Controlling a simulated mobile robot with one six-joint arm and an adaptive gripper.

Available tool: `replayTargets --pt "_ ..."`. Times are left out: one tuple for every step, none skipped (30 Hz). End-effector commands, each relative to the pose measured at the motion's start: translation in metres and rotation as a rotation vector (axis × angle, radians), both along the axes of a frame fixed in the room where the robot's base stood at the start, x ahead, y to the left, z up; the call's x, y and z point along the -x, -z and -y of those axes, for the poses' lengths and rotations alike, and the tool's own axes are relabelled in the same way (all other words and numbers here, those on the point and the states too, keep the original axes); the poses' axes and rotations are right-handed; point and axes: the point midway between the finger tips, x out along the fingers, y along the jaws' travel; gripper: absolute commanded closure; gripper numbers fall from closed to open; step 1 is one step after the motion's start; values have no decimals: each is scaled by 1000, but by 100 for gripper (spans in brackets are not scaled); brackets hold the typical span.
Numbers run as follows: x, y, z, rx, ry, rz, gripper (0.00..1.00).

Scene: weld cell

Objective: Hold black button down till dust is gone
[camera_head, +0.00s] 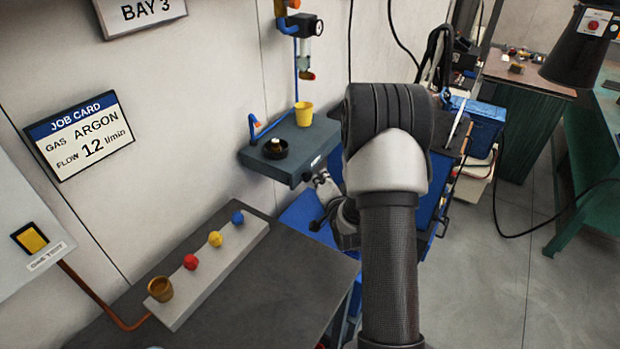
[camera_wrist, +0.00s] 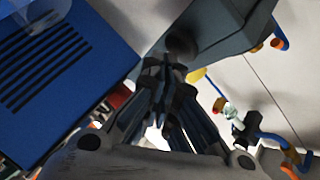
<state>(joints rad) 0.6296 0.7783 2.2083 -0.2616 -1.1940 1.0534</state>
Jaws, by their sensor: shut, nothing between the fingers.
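My gripper (camera_wrist: 172,72) is shut and empty, its fingertips together in the wrist view. Just beyond the tips is a dark round shape (camera_wrist: 181,43) on the grey underside or front of the wall shelf; it may be the black button, but it is blurred, and I cannot tell whether the tips touch it. In the head view my gripper (camera_head: 322,186) is by the front edge of the grey shelf (camera_head: 262,160), close to a small pale plate (camera_head: 317,163). My arm hides part of it. I see no dust clearly in either view.
A regulator (camera_head: 305,27) with a tube hangs above. A blue slotted cabinet (camera_wrist: 55,65) is beside my gripper. A bench with coloured knobs (camera_head: 216,239) is at front left.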

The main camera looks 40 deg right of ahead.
Motion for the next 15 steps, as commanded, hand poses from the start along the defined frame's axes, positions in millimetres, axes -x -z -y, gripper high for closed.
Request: replayTargets --pt "3 0 2 0 2 0 100" --pt "4 0 2 0 2 0 100" --pt "6 0 2 -1 2 0 100" --pt "6 0 2 -1 1 0 100" --pt "6 0 2 0 1 -1 100" --pt "6 0 2 0 1 -1 100" --pt "6 0 2 0 1 -1 100" --pt "6 0 2 0 1 -1 100" --pt "6 0 2 -1 1 0 100" --pt "6 0 2 -1 1 0 100" --pt "6 0 2 -1 1 0 100" --pt "7 0 2 -1 1 0 100" --pt "7 0 3 -1 1 -1 100" --pt "8 0 4 -1 2 -1 100" --pt "11 1 5 -1 2 -1 100"
